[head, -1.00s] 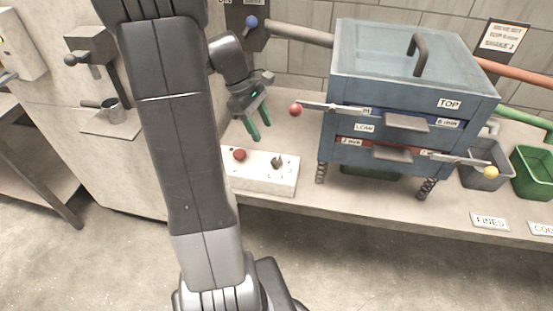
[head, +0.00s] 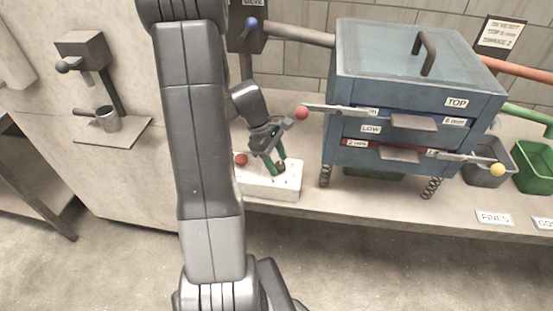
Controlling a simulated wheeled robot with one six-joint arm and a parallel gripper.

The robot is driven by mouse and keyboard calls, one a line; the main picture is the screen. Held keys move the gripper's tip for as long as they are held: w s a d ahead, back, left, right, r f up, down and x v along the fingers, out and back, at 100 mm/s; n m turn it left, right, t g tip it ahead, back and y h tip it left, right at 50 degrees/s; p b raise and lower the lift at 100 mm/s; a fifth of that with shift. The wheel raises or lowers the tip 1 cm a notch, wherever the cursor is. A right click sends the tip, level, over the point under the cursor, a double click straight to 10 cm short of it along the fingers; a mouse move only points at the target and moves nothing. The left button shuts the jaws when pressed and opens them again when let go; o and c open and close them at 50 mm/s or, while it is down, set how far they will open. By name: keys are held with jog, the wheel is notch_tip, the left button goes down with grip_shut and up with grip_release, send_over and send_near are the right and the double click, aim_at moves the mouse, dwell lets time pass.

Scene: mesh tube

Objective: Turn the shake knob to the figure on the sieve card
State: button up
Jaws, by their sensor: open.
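The white control box (head: 262,189) sits on the bench left of the sieve machine. It carries a red button (head: 240,159) at its left and the dark shake knob (head: 281,168) right of it. My gripper (head: 276,170) is open, pointing down, with its green fingers at the knob and partly hiding it. I cannot tell whether the fingers touch the knob. The sieve card (head: 499,34) hangs on the wall at the upper right. Its lower line seems to read SHAKE 2, in small blurred print.
The blue sieve machine (head: 404,94) stands right of the box. A lever with a red ball (head: 302,113) sticks out toward my gripper. A grey bin (head: 487,172) and a green bin (head: 535,166) stand at the right. A metal cup (head: 107,120) is at the left.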

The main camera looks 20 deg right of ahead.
jog(key=shift+c, duration=0.2)
jog(key=c, duration=0.9)
jog(key=shift+c, duration=0.2)
jog(key=shift+m, duration=0.3)
jog(key=m, duration=0.1)
jog(key=m+y+p, duration=0.1)
jog(key=m, duration=0.2)
jog(key=shift+w+d+r+g+y+p, duration=0.1)
jog(key=shift+w+d+g+y+p, duration=0.15)
jog(key=shift+g+y+p, duration=0.15)
jog(key=m+y, duration=0.1)
jog(key=m, duration=0.4)
jog(key=shift+d+y+p, duration=0.2)
jog(key=shift+y+p, duration=0.15)
jog(key=shift+y, duration=0.05)
jog(key=o, duration=1)
